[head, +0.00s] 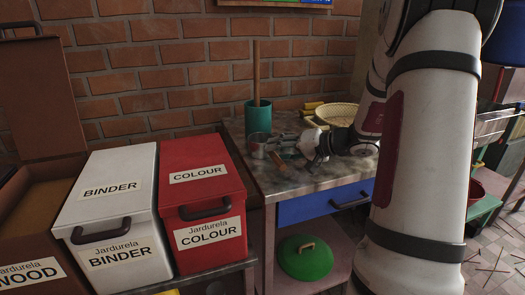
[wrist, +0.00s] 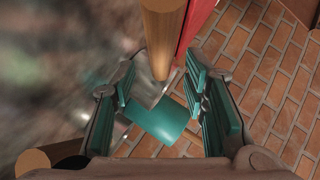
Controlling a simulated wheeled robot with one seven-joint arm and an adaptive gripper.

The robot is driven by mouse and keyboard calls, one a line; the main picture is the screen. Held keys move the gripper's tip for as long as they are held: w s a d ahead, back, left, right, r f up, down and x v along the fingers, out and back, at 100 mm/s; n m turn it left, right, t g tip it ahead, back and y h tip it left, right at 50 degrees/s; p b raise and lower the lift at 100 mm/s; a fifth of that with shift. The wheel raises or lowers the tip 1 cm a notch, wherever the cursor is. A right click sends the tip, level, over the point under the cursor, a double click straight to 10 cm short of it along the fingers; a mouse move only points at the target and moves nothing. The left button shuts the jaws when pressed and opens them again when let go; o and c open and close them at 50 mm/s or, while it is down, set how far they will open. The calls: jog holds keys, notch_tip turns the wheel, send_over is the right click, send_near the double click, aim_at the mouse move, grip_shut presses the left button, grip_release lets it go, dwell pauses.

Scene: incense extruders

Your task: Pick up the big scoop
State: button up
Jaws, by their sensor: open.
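A metal scoop-like vessel (head: 258,146) with a wooden handle (head: 279,160) appears to be the big scoop. It lies on the table in front of the teal pot. In the wrist view a thick wooden handle (wrist: 162,38) reaches from the top edge to between the fingertips, with a grey metal part (wrist: 148,92) beside its end. My gripper (wrist: 160,88) is open, its teal pads on either side. I cannot tell whether a pad touches the handle. In the head view my gripper (head: 287,147) is low over the table, right of the scoop, partly blending with it.
The teal pot (head: 258,118) holds an upright wooden stick (head: 256,70); the pot also shows beyond my fingers (wrist: 160,120). A woven basket (head: 338,113) stands behind my gripper. The red COLOUR bin (head: 203,185) and white BINDER bin (head: 108,192) stand left. A brick wall is behind.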

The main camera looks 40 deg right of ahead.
jog(key=x, duration=0.3)
jog(key=shift+w, duration=0.25)
grip_shut()
notch_tip(320, 180, up, 10)
jog(key=shift+f+p, duration=0.1)
jog(key=shift+p, duration=0.85)
